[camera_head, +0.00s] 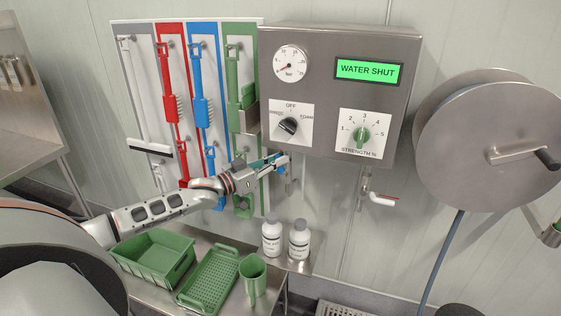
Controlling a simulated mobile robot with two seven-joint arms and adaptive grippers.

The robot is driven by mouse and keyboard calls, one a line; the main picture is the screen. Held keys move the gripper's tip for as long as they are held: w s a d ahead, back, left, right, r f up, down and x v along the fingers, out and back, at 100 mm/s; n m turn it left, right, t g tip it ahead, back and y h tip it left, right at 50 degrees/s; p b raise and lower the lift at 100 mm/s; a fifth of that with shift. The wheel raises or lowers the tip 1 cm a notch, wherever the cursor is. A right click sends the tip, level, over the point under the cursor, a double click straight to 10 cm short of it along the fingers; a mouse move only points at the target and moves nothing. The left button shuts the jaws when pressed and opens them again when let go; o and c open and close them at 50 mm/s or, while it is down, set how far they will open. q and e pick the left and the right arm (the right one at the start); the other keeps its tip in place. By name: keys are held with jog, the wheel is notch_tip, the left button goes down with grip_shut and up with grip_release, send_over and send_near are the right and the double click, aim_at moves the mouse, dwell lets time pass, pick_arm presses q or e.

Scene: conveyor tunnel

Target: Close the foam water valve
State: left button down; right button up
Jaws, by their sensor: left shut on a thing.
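A steel control box (338,85) hangs on the wall. Its green display (368,70) reads "WATER SHUT". Under its left part is a valve on a short pipe (290,182), with a blue handle (263,162) running level to the left. My left gripper (276,165) is shut on this handle, which its fingers partly hide. My right gripper is not in view.
A gauge (291,63), a mode knob (288,126) and a green strength knob (361,137) are on the box. Colour-coded brushes hang on a board (148,80) at left. Two bottles (272,237) (299,241) and green containers (155,256) stand below. A hose reel (490,140) is at right.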

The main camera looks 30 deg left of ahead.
pick_arm(q)
jog(key=a+f+n+t+y+b, duration=0.3)
jog(key=n+y, duration=0.3)
jog(key=n, duration=0.6)
jog(key=s+a+f+n+t+y+b, duration=0.1)
jog(key=a+f+n+t+y+b, duration=0.2)
jog(key=n, duration=0.8)
notch_tip(320, 180, down, 2)
jog(key=y+b, duration=0.1)
jog(key=y, duration=0.2)
jog(key=shift+s+a+n, duration=0.3)
jog(key=shift+a+n, duration=0.05)
jog(key=shift+n, duration=0.05)
jog(key=c, duration=2.2)
grip_release()
jog(key=shift+o, duration=0.8)
